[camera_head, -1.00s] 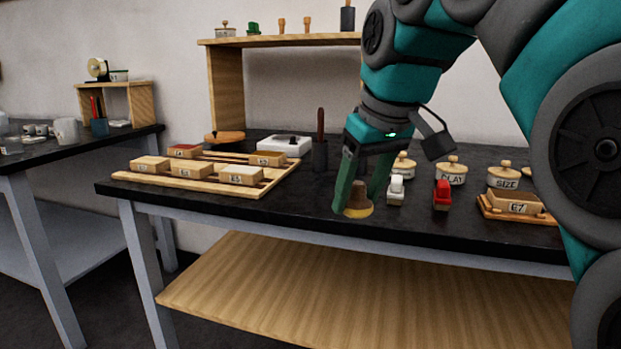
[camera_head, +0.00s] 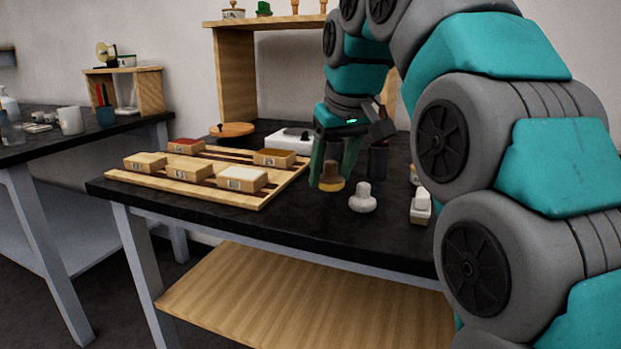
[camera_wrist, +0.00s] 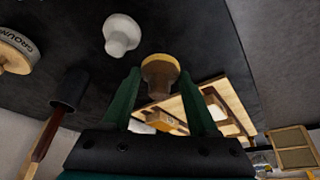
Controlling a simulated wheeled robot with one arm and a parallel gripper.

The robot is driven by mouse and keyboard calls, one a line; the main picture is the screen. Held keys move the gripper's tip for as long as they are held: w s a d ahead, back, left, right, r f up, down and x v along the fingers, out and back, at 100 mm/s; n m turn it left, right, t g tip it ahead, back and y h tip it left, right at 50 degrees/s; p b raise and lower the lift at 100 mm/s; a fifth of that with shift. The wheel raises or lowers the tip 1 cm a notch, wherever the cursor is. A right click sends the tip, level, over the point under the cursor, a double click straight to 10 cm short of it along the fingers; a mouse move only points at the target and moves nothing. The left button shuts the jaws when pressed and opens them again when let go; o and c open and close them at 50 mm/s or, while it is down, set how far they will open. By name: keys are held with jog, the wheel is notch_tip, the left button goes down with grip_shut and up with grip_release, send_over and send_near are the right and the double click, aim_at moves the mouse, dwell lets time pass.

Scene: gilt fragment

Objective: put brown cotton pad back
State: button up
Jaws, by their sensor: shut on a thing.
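The brown cotton pad (camera_head: 331,179) has a brown knob handle and a yellowish pad underneath. My gripper (camera_head: 333,170) is shut on its handle and holds it over the dark table, right of the wooden rack. I cannot tell how high above the table it is. In the wrist view the pad (camera_wrist: 160,72) sits between the green fingertips (camera_wrist: 160,88). A similar white pad (camera_head: 362,198) stands on the table just right of it; it also shows in the wrist view (camera_wrist: 121,35).
A slatted wooden rack (camera_head: 205,188) with several labelled wooden blocks lies to the left. A white device (camera_head: 289,140) and a round wooden lid (camera_head: 232,130) are behind. A white-topped block (camera_head: 421,206) stands to the right, near my arm. The front table strip is clear.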

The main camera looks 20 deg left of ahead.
send_over(308, 196)
jog(key=s+d, duration=0.1)
jog(key=s, duration=0.1)
jog(key=shift+w+d+f+p, duration=0.15)
jog(key=shift+w+p, duration=0.05)
jog(key=shift+p, duration=0.2)
jog(key=shift+w+a+f, duration=0.15)
jog(key=shift+a, duration=0.1)
jog(key=shift+f, duration=1.7)
jog(key=shift+f, duration=0.15)
jog(key=o, duration=1.3)
